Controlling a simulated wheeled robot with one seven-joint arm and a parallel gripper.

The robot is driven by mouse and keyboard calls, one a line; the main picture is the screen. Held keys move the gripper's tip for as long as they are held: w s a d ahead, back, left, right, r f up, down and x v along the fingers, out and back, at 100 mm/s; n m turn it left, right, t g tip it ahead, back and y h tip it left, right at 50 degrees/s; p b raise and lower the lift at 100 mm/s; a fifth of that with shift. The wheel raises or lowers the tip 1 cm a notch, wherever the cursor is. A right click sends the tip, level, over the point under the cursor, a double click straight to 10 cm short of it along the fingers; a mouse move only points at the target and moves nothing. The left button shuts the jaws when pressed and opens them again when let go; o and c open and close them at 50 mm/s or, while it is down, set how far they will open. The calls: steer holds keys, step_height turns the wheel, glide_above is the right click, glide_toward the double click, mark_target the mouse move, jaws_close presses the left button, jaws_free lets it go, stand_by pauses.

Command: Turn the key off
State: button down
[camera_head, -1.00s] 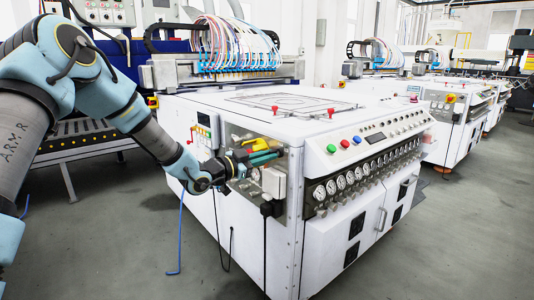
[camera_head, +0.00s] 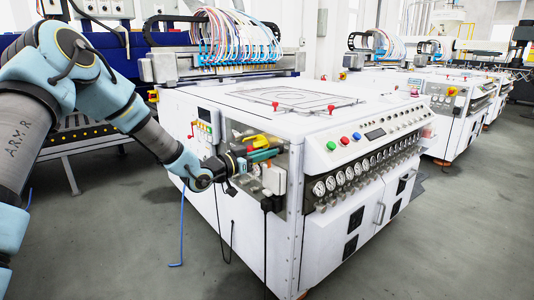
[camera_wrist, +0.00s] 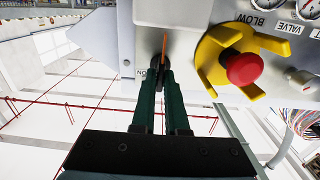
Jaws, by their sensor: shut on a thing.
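My gripper (camera_wrist: 160,80) is at the grey control panel (camera_wrist: 188,14) in the wrist view. Its two dark green fingers are closed together on the key (camera_wrist: 165,42), which shows as a thin orange strip; the rest is hidden between the fingertips. A small label beside the left finger reads "NO" or similar. In the head view my gripper (camera_head: 274,154) reaches the end panel of the white machine (camera_head: 240,205). The key cannot be made out there.
A red button (camera_wrist: 243,68) in a yellow guard (camera_wrist: 213,58) sits close to the right of my fingers. Gauges and labels lie farther right. In the head view, hanging cables (camera_head: 265,245) and a grey-white box (camera_head: 273,179) are near my gripper. Floor is clear in front.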

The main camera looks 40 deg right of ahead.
steer(key=shift+f, duration=0.1)
steer(key=c, duration=0.9)
jaws_free()
steer(key=shift+c, duration=0.2)
steer(key=a, duration=1.1)
steer(key=shift+w, duration=0.3)
